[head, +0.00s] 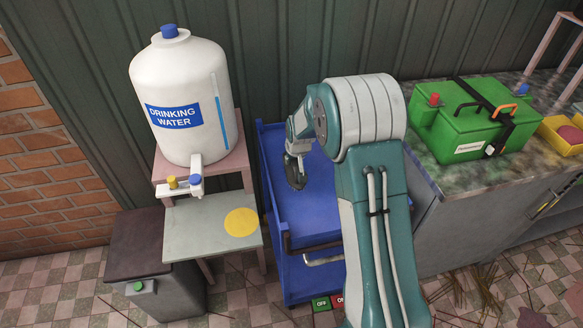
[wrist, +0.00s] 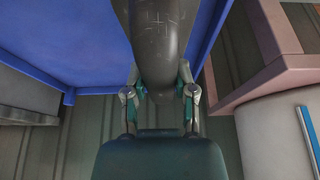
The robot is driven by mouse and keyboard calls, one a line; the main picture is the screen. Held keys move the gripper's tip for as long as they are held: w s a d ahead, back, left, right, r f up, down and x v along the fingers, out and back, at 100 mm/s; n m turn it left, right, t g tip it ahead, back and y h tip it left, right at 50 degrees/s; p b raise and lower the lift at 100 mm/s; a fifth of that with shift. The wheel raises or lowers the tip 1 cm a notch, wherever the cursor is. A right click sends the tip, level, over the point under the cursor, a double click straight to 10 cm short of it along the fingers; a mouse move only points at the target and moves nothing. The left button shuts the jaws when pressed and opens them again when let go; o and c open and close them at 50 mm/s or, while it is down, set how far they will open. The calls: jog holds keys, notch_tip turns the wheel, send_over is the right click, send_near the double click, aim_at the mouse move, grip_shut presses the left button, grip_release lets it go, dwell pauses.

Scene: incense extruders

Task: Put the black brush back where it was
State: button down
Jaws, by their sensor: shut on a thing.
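My gripper (head: 293,158) is over the blue cart (head: 318,205) in the head view, pointing down. In the wrist view my gripper (wrist: 161,93) is shut on a dark grey, rounded thing that I take for the black brush (wrist: 162,40). The brush runs from between the fingers up past the top edge of that view, so its far end is cut off. In the head view a dark piece with a rough edge shows at the fingertips. I cannot tell whether the brush touches the cart top.
Left of the cart stand a white water tank (head: 185,95) on a pink stand and a grey shelf (head: 190,235) with a yellow disc (head: 241,222). A brown bin (head: 135,245) is at lower left. A green box (head: 470,120) is on the right counter. The visible cart top looks clear.

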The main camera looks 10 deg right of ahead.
aim_at(291, 168)
jog(key=shift+w+a+f, duration=0.1)
jog(key=shift+a+f, duration=0.1)
jog(key=shift+f, duration=0.05)
jog(key=f, duration=0.3)
jog(key=shift+w+a+f, duration=0.1)
jog(key=shift+a+f, duration=0.1)
jog(key=shift+f, duration=0.1)
jog(key=shift+c, duration=2.2)
grip_release()
